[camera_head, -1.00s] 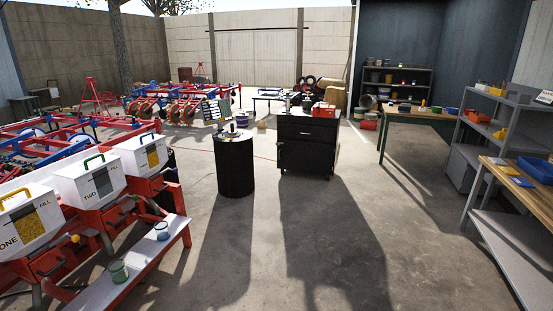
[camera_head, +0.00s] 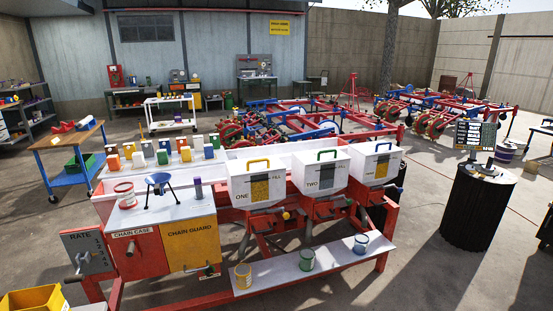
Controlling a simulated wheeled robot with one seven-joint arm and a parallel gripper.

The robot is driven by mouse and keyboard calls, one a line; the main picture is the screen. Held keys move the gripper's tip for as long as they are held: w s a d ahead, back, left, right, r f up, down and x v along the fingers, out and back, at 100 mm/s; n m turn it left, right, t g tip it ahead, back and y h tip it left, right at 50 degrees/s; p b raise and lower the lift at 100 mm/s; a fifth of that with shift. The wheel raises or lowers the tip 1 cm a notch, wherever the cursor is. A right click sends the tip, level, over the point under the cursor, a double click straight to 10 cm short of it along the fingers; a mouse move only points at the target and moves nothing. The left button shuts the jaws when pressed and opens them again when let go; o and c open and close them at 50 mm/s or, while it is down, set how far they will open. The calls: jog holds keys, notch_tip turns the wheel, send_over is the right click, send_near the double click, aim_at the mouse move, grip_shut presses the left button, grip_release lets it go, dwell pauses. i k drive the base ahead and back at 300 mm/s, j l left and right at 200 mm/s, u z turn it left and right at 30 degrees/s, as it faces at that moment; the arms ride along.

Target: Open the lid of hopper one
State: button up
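Hopper one (camera_head: 254,190) is a white box marked ONE with a grain-filled window, the leftmost of three hoppers on the red planter frame. Its lid (camera_head: 258,165) carries a yellow handle and looks shut. My gripper is not in view.
A white shelf (camera_head: 285,270) with several small cups runs in front of the hoppers. A chain case (camera_head: 138,248) and yellow chain guard (camera_head: 190,243) stand to the left. A black drum (camera_head: 475,210) stands to the right. Concrete floor (camera_head: 420,270) is free at front right.

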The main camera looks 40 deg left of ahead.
aim_at(257, 164)
jog(key=i+j+u, duration=0.15)
jog(key=u, duration=0.35)
jog(key=i+u, duration=0.65)
jog(key=u, duration=0.35)
jog(key=i+j, duration=0.2)
jog(key=i, duration=0.2)
jog(key=i+j, duration=0.2)
jog(key=i, duration=0.2)
jog(key=i+j, duration=0.2)
jog(key=i, duration=0.2)
jog(key=i+j+z, duration=0.15)
jog(key=i+j, duration=0.2)
jog(key=j, duration=0.1)
